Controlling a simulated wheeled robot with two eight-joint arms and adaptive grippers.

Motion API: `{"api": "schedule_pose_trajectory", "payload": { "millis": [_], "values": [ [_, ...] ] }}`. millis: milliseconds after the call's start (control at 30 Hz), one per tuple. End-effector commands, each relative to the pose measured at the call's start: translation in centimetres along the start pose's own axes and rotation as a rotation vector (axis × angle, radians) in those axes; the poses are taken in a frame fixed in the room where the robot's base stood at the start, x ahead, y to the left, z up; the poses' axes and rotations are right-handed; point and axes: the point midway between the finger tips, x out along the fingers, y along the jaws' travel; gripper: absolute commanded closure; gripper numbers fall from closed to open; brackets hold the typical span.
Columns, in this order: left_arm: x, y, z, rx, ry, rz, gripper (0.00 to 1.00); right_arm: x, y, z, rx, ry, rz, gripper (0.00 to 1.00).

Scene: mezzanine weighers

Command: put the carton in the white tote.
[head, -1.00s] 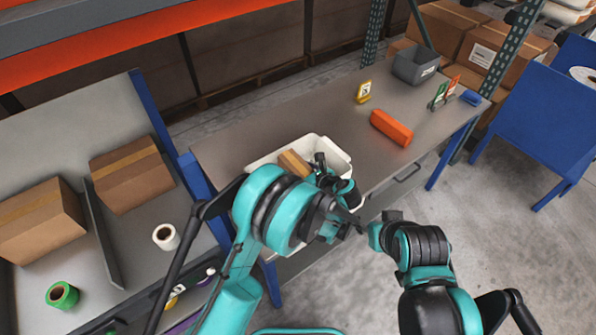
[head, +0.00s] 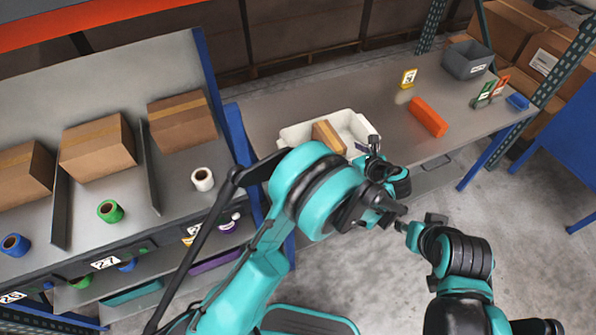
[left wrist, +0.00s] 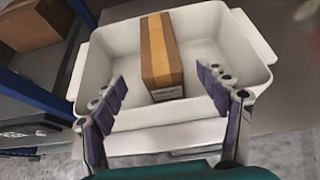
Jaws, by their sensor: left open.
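The carton (head: 328,137) is a small brown box with a lighter tape band. It stands inside the white tote (head: 297,134), near the middle, and its top reaches about the rim. The left wrist view shows the carton (left wrist: 162,58) upright on the tote floor, with the tote's rim (left wrist: 255,40) around it. My left gripper (head: 373,150) is at the tote's near right side.
On the bench are an orange block (head: 428,116), a yellow sign (head: 409,78), a grey bin (head: 468,60) and a blue item (head: 517,102). The left shelf holds bigger boxes (head: 97,147) and tape rolls (head: 202,179).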

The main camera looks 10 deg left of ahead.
Motion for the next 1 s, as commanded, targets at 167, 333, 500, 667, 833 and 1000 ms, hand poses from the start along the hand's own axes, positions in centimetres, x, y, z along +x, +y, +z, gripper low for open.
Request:
{"api": "schedule_pose_trajectory", "payload": {
  "millis": [167, 333, 500, 667, 833, 1000],
  "values": [
    [-0.1, 2.4, 2.4, -0.154, 0.061, 0.010, 0.25, 0.0, 0.0, 0.0, 0.000, 0.000, 0.000, 0.60],
    [-1.4, 8.7, 6.6, -0.557, 0.205, 0.054, 0.25, 0.0, 0.0, 0.0, 0.000, 0.000, 0.000, 0.60],
    [-4.1, 15.8, 8.8, -1.029, 0.347, 0.134, 0.25, 0.0, 0.0, 0.0, 0.000, 0.000, 0.000, 0.60],
    [-7.5, 22.1, 9.1, -1.486, 0.458, 0.240, 0.25, 0.0, 0.0, 0.0, 0.000, 0.000, 0.000, 0.60],
    [-11.3, 27.5, 7.6, -1.974, 0.554, 0.379, 0.25, 0.0, 0.0, 0.0, 0.000, 0.000, 0.000, 0.60],
    [-14.0, 30.5, 5.6, -2.356, 0.618, 0.508, 0.25, 0.0, 0.0, 0.0, 0.000, 0.000, 0.000, 0.60]
  ]
}}
